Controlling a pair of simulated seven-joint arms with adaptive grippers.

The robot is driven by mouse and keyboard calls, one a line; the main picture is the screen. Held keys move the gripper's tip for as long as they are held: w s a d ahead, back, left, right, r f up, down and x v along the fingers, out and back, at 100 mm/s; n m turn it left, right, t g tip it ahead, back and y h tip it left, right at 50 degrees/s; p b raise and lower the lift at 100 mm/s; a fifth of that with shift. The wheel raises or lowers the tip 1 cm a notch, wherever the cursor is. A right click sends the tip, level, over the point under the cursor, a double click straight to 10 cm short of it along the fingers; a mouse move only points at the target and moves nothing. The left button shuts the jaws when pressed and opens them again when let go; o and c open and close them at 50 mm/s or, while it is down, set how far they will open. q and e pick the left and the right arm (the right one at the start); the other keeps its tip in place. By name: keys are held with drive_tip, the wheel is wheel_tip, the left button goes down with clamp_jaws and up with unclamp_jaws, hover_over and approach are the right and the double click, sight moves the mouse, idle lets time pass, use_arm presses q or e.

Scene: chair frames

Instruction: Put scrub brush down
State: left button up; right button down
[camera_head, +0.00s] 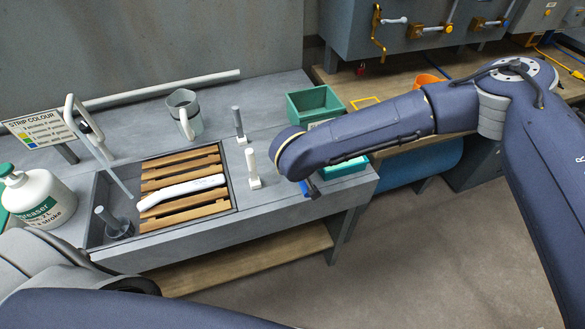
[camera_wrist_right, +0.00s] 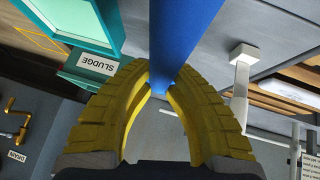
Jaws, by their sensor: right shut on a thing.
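The scrub brush shows as a long blue shaft (camera_wrist_right: 185,35) in the right wrist view; I see no bristles. My right gripper (camera_wrist_right: 160,88) has its yellow fingers closed on it. In the head view my right arm hides most of this gripper, and a small bit of blue (camera_head: 304,188) shows below the arm's end, by the right end of the grey bench (camera_head: 290,222). The brush is held near the bench's front edge; I cannot tell whether it touches anything. My left gripper is out of view; only its arm shows at the lower left.
A sink with wooden slats (camera_head: 185,173) holds a white curved piece (camera_head: 180,193). A white upright post (camera_head: 252,168), a grey post (camera_head: 238,123), a grey jug (camera_head: 184,112) and green bins (camera_head: 315,103) stand around. A degreaser bottle (camera_head: 40,198) is at left. Bench between is partly clear.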

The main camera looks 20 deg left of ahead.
drive_tip(key=shift+f, duration=1.9)
drive_tip(key=c, duration=1.4)
unclamp_jaws()
drive_tip(key=shift+f, duration=0.1)
drive_tip(key=shift+o, duration=0.2)
drive_tip(key=v, duration=1.2)
